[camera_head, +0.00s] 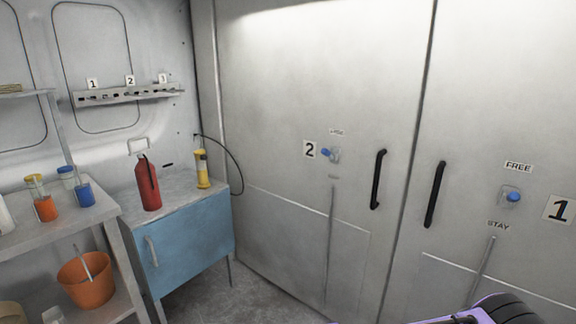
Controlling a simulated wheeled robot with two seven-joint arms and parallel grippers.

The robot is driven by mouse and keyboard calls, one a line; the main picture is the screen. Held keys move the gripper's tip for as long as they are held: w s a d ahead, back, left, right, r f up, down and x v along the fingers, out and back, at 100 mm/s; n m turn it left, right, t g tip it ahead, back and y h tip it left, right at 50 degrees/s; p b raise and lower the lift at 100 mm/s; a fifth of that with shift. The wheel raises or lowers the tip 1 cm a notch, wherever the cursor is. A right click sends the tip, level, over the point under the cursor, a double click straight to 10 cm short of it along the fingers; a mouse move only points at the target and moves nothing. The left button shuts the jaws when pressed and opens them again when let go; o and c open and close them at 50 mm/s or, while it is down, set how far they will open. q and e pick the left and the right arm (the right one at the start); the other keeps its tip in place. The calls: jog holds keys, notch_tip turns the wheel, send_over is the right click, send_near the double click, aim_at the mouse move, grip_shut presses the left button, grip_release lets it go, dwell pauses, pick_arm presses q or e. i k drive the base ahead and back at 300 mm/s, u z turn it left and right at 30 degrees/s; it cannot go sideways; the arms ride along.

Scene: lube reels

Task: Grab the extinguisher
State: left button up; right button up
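The red extinguisher (149,186) stands upright on top of the blue cabinet (190,250), towards its left side. It has a pale handle loop at its top and a dark strip down its side. Neither of my grippers shows in the head view. Only a purple and black part (490,312), apparently of my own body, shows at the lower right edge, far from the extinguisher.
A shelf (30,235) at left holds an orange jar (46,209) and blue jar (84,196), with an orange bucket (87,281) below. Large metal doors (290,130) fill the right.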

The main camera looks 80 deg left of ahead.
aim_at(145, 171)
jog(key=u, duration=4.2)
